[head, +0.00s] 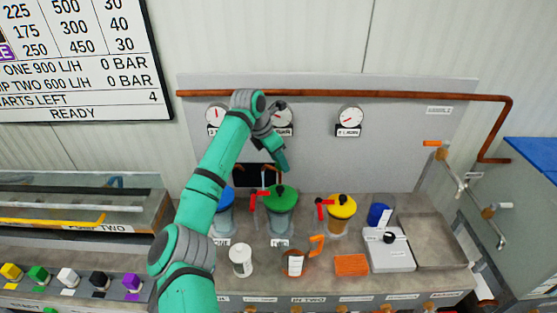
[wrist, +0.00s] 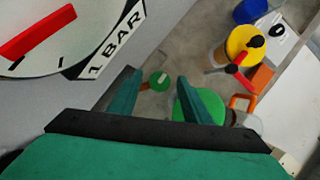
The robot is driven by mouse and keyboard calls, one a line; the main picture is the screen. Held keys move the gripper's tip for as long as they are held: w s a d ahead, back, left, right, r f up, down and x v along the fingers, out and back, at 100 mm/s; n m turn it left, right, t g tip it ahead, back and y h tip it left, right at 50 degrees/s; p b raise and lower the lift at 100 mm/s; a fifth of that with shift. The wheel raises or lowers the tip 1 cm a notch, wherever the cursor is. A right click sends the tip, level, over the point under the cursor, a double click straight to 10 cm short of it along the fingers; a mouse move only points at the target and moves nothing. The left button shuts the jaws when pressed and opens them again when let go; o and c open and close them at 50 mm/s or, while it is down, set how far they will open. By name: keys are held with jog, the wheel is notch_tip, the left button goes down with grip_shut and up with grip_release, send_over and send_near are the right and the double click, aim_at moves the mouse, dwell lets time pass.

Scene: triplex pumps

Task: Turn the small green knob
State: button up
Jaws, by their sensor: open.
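The small green knob (wrist: 159,80), a round disc with a pale mark, shows in the wrist view between my gripper's two fingers and beyond them. A short brown piece sits beside it. I cannot make the knob out in the head view, where my arm and gripper cover part of the panel. My gripper (head: 283,166) is open and empty, above the larger green-lidded container (head: 281,200). In the wrist view its fingers (wrist: 160,88) are spread apart, with no contact with the knob visible.
A pressure gauge (wrist: 65,30) is close at upper left in the wrist view. A copper pipe (head: 400,95) runs along the panel top. Yellow-lidded (head: 341,208) and blue-lidded (head: 225,198) containers flank the green one. Cups stand in front.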

jog(key=c, duration=1)
jog(key=n+t+y, duration=0.1)
jog(key=n, duration=0.2)
jog(key=shift+s+n, duration=0.1)
jog(key=shift+n, duration=0.3)
jog(key=n+y, duration=0.1)
jog(key=n, duration=0.3)
jog(key=shift+d+n+t+y, duration=0.2)
jog(key=shift+n+t+y, duration=0.1)
jog(key=shift+t+y, duration=0.1)
jog(key=n+y, duration=0.1)
jog(key=n, duration=0.3)
jog(key=shift+d+y, duration=0.15)
jog(key=shift+y, duration=0.25)
jog(key=shift+d+n+g+y, duration=0.1)
jog(key=shift+n+g+y, duration=0.4)
jog(key=shift+n, duration=1.7)
jog(key=shift+y, duration=0.3)
